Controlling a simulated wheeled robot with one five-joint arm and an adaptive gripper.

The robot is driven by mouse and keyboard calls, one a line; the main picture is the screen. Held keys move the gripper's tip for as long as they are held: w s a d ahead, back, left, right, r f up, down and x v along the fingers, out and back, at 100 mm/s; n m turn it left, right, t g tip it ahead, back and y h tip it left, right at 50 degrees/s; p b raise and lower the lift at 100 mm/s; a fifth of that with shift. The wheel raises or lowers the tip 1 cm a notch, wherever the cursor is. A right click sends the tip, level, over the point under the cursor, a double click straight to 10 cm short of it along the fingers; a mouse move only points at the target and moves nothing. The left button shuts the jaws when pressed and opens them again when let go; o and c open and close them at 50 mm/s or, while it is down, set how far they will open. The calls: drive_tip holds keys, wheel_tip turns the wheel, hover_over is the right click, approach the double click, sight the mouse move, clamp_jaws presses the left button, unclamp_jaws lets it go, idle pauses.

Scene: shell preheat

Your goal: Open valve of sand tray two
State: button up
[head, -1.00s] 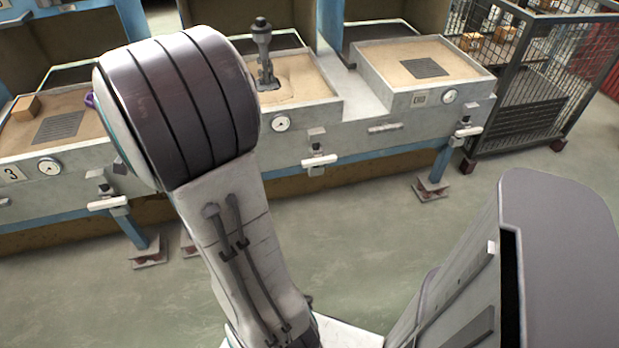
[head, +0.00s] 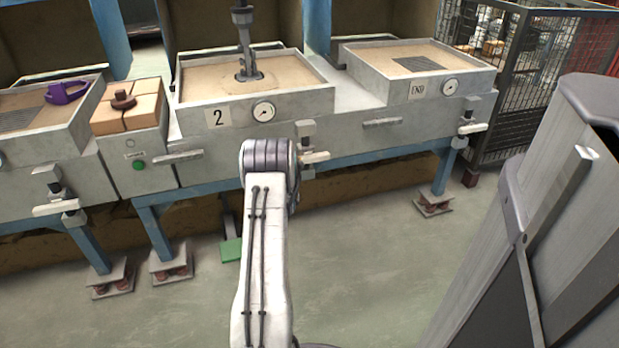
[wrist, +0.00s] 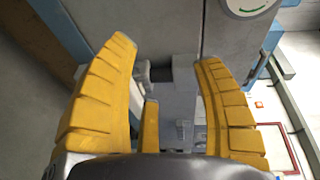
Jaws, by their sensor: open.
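Sand tray two (head: 284,101) stands at the upper middle of the head view, with a "2" plate (head: 217,117) and a round gauge (head: 264,111) on its front. Its valve (head: 306,130) is below and right of the gauge, with a white lever handle (head: 316,157) pointing right. My arm covers part of the front beside the valve and hides my gripper in that view. In the wrist view my gripper (wrist: 167,55) is open, its yellow fingers apart. A grey fitting (wrist: 181,95), apparently the valve, shows between them; contact cannot be told.
The END tray (head: 390,70) is at right, with its own valve (head: 470,115). Another valve (head: 54,190) is at far left. A boxed part (head: 128,108) sits left of tray two above a green button (head: 139,165). A wire cage (head: 515,100) stands far right.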

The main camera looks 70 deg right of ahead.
sight(309, 162)
drive_tip(key=s+d+f+m+b, duration=0.1)
drive_tip(key=s+f, duration=0.1)
drive_tip(key=s+d+f+g+h+b, duration=0.1)
drive_tip(key=s+f, duration=0.1)
drive_tip(key=f, duration=0.1)
drive_tip(key=s+f+m+b, duration=0.1)
drive_tip(key=s+f, duration=0.1)
drive_tip(key=shift+s+d+f+m, duration=0.2)
drive_tip(key=shift+s+d+m, duration=0.1)
drive_tip(key=shift+s+d, duration=0.1)
drive_tip(key=shift+b+x, duration=0.75)
drive_tip(key=shift+x, duration=1.15)
drive_tip(key=shift+b+x, duration=0.6)
drive_tip(key=shift+x, duration=0.95)
drive_tip(key=shift+o, duration=0.2)
drive_tip(key=shift+s+d+r, duration=0.1)
drive_tip(key=shift+r, duration=0.05)
drive_tip(key=shift+r, duration=0.1)
drive_tip(key=c, duration=1.2)
drive_tip(key=shift+c, duration=0.2)
